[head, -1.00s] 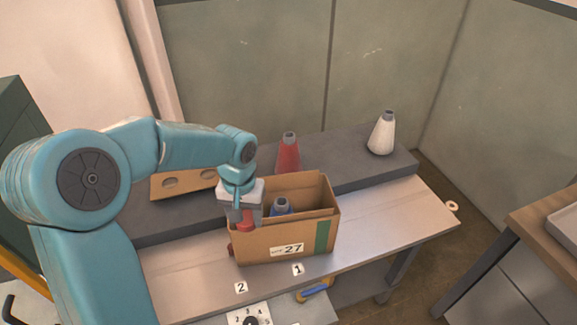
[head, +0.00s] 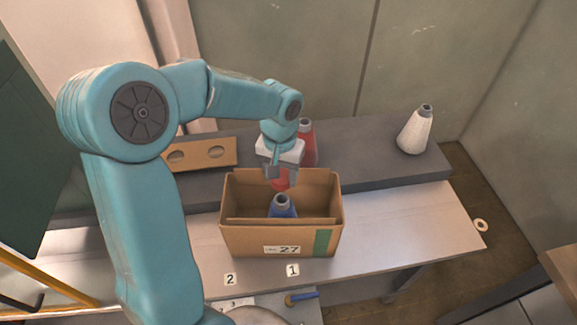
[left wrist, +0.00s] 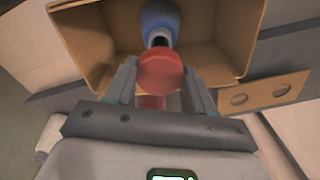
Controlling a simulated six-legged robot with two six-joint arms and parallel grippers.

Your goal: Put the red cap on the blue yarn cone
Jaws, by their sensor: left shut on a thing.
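My left gripper (head: 281,178) is shut on the red cap (head: 281,184) and holds it over the back part of the open cardboard box. The blue yarn cone (head: 283,207) stands upright inside the box, its grey tip bare, a little nearer the viewer than the cap. In the left wrist view the cap (left wrist: 161,72) sits between the two fingers (left wrist: 158,85), and the blue cone (left wrist: 159,22) is just beyond it, apart from it as far as I can tell. The cone's lower part is hidden by the box's front wall in the head view. My right gripper does not show.
The cardboard box (head: 240,239), labelled 27, stands on the bench (head: 405,225). A red cone (head: 308,145) and a white cone (head: 415,130) stand on the grey shelf (head: 365,150) behind. A board with holes (head: 205,154) lies at left. The bench right of the box is clear.

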